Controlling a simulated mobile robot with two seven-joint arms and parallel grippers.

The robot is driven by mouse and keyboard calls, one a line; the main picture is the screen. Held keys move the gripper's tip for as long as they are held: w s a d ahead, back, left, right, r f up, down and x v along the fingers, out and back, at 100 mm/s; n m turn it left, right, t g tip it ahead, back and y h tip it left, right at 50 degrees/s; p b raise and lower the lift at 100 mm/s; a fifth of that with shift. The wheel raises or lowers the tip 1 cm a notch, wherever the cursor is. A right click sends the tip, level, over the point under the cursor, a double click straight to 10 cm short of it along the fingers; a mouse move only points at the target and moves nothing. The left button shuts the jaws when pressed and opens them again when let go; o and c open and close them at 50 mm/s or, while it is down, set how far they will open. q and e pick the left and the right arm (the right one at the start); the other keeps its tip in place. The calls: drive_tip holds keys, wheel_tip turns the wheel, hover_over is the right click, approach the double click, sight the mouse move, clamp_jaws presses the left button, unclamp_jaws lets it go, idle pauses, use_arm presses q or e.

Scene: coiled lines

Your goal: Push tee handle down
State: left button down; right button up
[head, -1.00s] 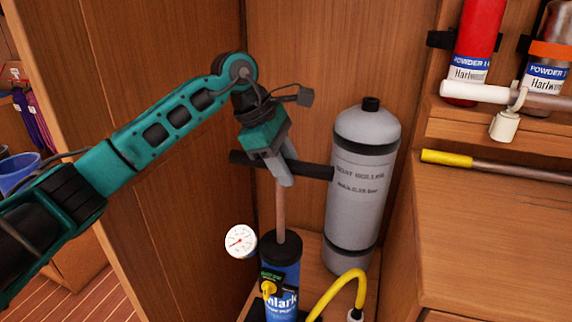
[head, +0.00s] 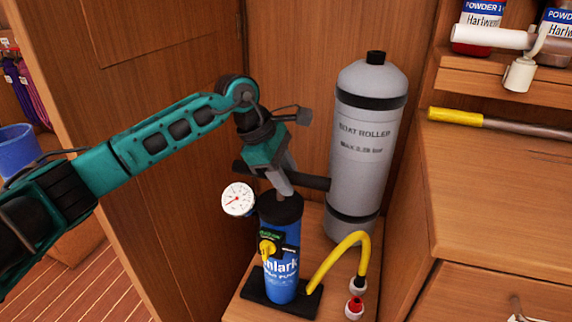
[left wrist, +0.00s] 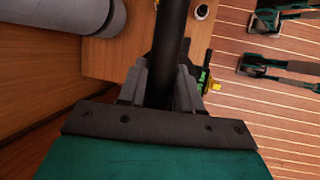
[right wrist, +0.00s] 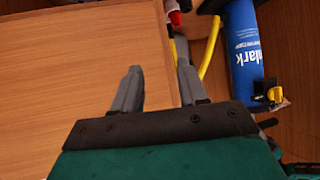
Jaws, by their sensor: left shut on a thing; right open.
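The black tee handle (head: 312,181) sits low, close above the black cap of the blue pump (head: 281,262) in the head view. My left gripper (head: 285,188) is shut on the handle, pointing down. In the left wrist view the black handle bar (left wrist: 169,50) runs between the fingers of my left gripper (left wrist: 170,85). The handle's rod is hidden in the head view. My right gripper (right wrist: 157,75) is open and empty in the right wrist view, with the blue pump (right wrist: 243,50) off to its right.
A grey cylinder (head: 366,140) stands close behind the handle. A white gauge (head: 238,199) is at the pump's left. A yellow hose (head: 340,257) arches on the right. A wooden counter (head: 500,190) with a yellow-ended rod (head: 455,117) lies at right.

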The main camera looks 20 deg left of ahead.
use_arm(q)
drive_tip(key=shift+f, duration=0.6)
drive_tip(key=shift+s+f, duration=0.1)
drive_tip(key=shift+f, duration=0.1)
use_arm(e)
drive_tip(key=shift+w+a+r, duration=0.25)
drive_tip(key=shift+a+r, duration=0.05)
drive_tip(key=shift+r, duration=0.1)
use_arm(q)
drive_tip(key=c, duration=0.8)
unclamp_jaws()
drive_tip(key=shift+c, duration=0.2)
drive_tip(key=shift+a+r, duration=0.2)
drive_tip(key=shift+r, duration=0.35)
drive_tip(key=p+v, duration=0.2)
drive_tip(key=v, duration=1)
use_arm(e)
drive_tip(key=shift+s+d+r, duration=0.2)
drive_tip(key=shift+d+r, duration=0.15)
drive_tip(key=shift+r, duration=0.2)
use_arm(q)
drive_tip(key=shift+f, duration=0.1)
